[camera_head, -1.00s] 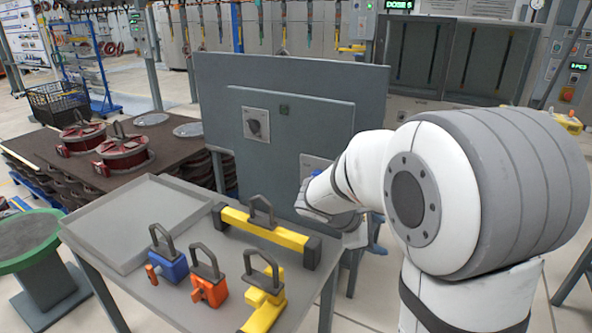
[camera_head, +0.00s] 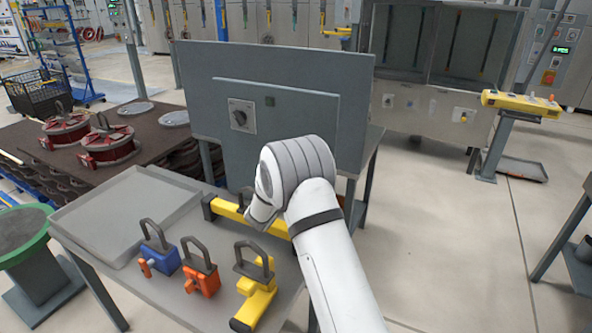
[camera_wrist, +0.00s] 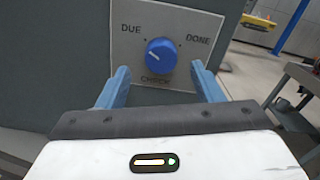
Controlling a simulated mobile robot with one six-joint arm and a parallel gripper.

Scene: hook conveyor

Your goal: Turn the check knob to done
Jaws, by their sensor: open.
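The check knob (camera_wrist: 161,55) is blue and round, on a light plate (camera_wrist: 185,25) marked DUE at upper left, DONE at upper right and CHECK below. Its white mark points up and left, toward DUE. My gripper (camera_wrist: 160,71) is open in the wrist view, with one blue finger to each side of the knob and a little below its middle. I cannot tell how far the fingertips are from the plate. In the head view my arm hides the check knob and the gripper.
The grey panel (camera_head: 290,72) carries another, dark knob (camera_head: 239,115) on its left. The table in front holds a grey tray (camera_head: 75,222), a yellow bar with a handle (camera_head: 228,210), and blue (camera_head: 163,262), orange (camera_head: 206,281) and yellow (camera_head: 258,300) handled pieces. Open floor lies at right.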

